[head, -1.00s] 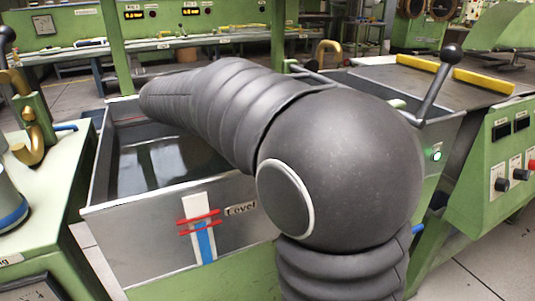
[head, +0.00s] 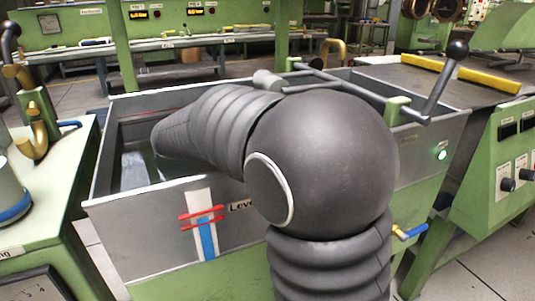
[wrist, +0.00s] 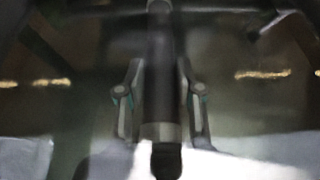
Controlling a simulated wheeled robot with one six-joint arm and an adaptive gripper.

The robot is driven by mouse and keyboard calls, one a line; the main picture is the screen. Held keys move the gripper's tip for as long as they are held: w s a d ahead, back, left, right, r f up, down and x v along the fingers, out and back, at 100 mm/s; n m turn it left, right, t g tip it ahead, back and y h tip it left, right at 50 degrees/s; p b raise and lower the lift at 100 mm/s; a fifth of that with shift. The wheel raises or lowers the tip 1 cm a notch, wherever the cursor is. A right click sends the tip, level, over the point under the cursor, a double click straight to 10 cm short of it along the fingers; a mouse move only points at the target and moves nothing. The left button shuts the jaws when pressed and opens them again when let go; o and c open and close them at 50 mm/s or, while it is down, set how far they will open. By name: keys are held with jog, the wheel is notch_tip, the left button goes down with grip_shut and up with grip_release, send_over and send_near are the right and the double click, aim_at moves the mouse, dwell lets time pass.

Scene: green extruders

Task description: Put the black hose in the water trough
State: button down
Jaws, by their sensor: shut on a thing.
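The water trough (head: 130,245) is a grey steel tank on a green frame, with dark water (head: 135,165) visible at its left end. A red-clipped blue level gauge is on its front wall. My arm reaches over the front wall, and its far end dips inside the trough, hiding my gripper in the head view. In the wrist view the black hose (wrist: 160,80) is a dark straight cylinder with a paler band near its lower end. The fingers of my gripper (wrist: 160,105) stand on either side of it, shut on it. The blurred wrist view does not show whether the hose touches water.
A crank lever with a black knob (head: 457,50) and grey bars (head: 350,85) stand over the trough's right part. A green control console (head: 500,160) is at right.

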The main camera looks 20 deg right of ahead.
jog(key=shift+f, duration=0.15)
jog(key=c, duration=0.7)
grip_release()
jog(key=shift+c, duration=0.2)
jog(key=shift+r, duration=0.25)
jog(key=v, duration=0.7)
jog(key=shift+a, duration=0.25)
